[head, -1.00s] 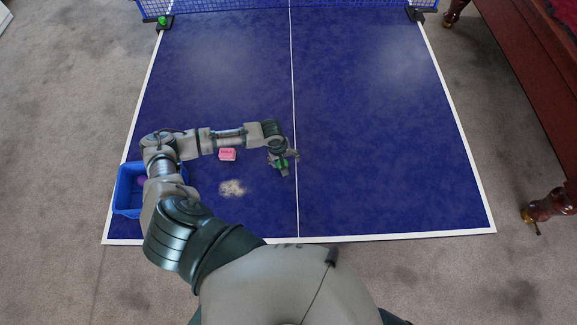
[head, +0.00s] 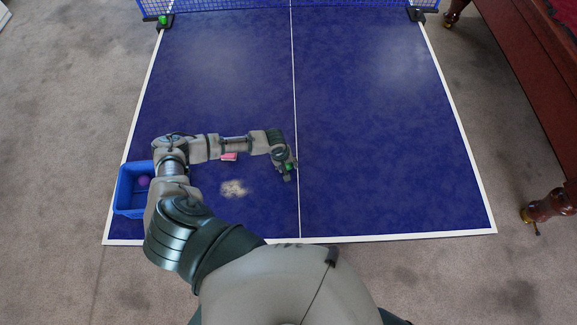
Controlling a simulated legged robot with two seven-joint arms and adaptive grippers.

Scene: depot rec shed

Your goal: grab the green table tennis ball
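A small green ball (head: 289,167) shows at the end of my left arm, just left of the white centre line of the blue table (head: 380,130). My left gripper (head: 289,170) is over the ball, with its dark fingers partly around and covering it. The fingers are too small to tell whether they grip it or only stand around it. My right gripper is out of view.
A blue bin (head: 128,197) with a purple ball (head: 143,181) stands at the table's left edge. A pink box (head: 229,157) is partly hidden by my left arm. A pale patch (head: 234,188) marks the table. The net (head: 340,3) is at the far end, with a small green thing (head: 163,20) at its left clamp. The right half is clear.

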